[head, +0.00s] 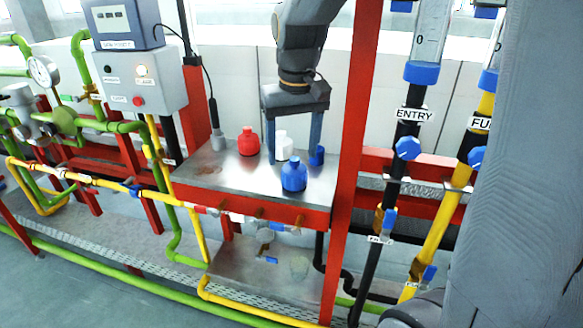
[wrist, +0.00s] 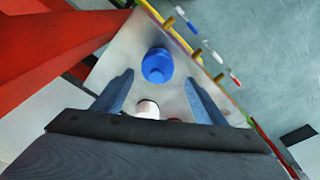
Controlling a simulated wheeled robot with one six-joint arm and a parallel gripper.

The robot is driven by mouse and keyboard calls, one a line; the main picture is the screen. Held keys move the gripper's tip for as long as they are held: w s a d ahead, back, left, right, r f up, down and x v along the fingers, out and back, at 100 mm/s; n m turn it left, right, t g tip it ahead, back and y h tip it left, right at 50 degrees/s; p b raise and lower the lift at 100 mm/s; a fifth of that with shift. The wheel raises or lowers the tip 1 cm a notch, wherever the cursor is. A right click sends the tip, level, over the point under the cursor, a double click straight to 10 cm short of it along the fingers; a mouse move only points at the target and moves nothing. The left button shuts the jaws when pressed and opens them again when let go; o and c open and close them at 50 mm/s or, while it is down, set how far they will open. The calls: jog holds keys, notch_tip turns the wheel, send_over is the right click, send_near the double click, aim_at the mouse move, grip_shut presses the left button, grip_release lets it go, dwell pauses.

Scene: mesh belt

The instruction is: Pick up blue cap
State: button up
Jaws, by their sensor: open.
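A blue bottle-shaped piece with a narrower cap-like top (head: 293,175) stands upright near the front edge of the metal table in the head view. It also shows in the wrist view (wrist: 157,65), just beyond the fingertips and between their lines. My gripper (head: 293,158) points down over the table, its two fingers spread wide with nothing held. In the wrist view the gripper (wrist: 158,82) is also open. A small blue patch (head: 317,155) shows at the right fingertip in the head view; I cannot tell what it is.
A white bottle (head: 284,146) stands between the fingers, behind the blue one. A red bottle (head: 249,142) stands to the left. A red post (head: 347,160) rises close to the right. The metal table (head: 215,170) has free room at its left.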

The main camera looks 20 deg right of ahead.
aim_at(295, 170)
jog(key=shift+d+f, duration=0.3)
jog(key=shift+f, duration=0.6)
jog(key=shift+w+f+p, duration=0.15)
jog(key=shift+f+p, duration=0.7)
jog(key=shift+f, duration=1.35)
jog(key=c, duration=1.1)
